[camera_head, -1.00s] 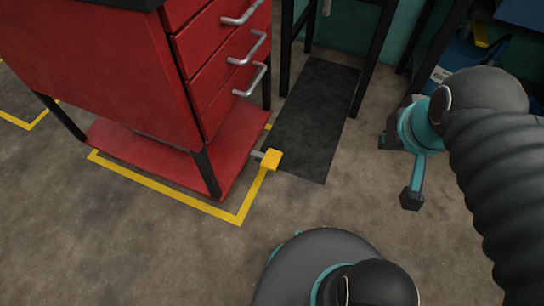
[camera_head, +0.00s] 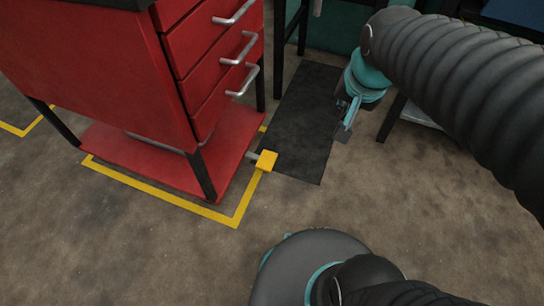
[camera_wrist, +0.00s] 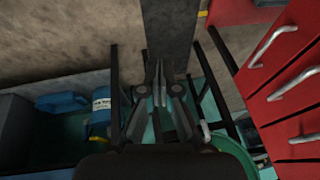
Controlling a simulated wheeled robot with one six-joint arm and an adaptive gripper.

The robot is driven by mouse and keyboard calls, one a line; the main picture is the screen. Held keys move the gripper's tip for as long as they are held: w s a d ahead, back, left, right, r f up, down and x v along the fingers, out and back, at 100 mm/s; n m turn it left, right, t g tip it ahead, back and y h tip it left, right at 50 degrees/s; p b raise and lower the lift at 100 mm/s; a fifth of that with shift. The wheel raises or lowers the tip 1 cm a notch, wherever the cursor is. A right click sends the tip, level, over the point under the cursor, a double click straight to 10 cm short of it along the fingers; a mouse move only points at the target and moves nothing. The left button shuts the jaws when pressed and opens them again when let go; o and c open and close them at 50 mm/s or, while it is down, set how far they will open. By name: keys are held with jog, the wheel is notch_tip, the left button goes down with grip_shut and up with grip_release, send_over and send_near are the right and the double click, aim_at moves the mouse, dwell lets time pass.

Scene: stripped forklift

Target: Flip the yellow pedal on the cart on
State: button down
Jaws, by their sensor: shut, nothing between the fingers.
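The yellow pedal (camera_head: 266,160) sticks out on a short grey bar from the lower right side of the red cart (camera_head: 95,75), low over the floor. In the wrist view a small yellow bit at the top edge, beside the red cart (camera_wrist: 290,65), may be the pedal. My gripper (camera_head: 345,130) is shut and empty above the right side of the dark mat, to the right of the pedal and apart from it. The wrist view shows the closed fingers (camera_wrist: 159,85) over the mat.
A dark mat (camera_head: 305,105) lies on the floor right of the cart. Yellow tape (camera_head: 160,193) outlines the cart. Black table legs (camera_head: 278,50) stand behind the mat. Silver drawer handles (camera_head: 243,80) jut from the cart. A blue container (camera_wrist: 101,108) shows in the wrist view.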

jog(key=w+a+f+m+g, duration=0.1)
jog(key=w+a+f+m, duration=0.3)
jog(key=w, duration=0.3)
jog(key=m+g+b, duration=0.3)
jog(key=m, duration=1.1)
send_over(273, 162)
notch_tip(273, 162, down, 30)
jog(key=shift+w+a+f, duration=0.15)
notch_tip(273, 162, down, 14)
jog(key=shift+b, duration=0.5)
jog(key=shift+f, duration=0.1)
notch_tip(273, 162, down, 5)
jog(key=b, duration=0.4)
jog(key=shift+f, duration=0.15)
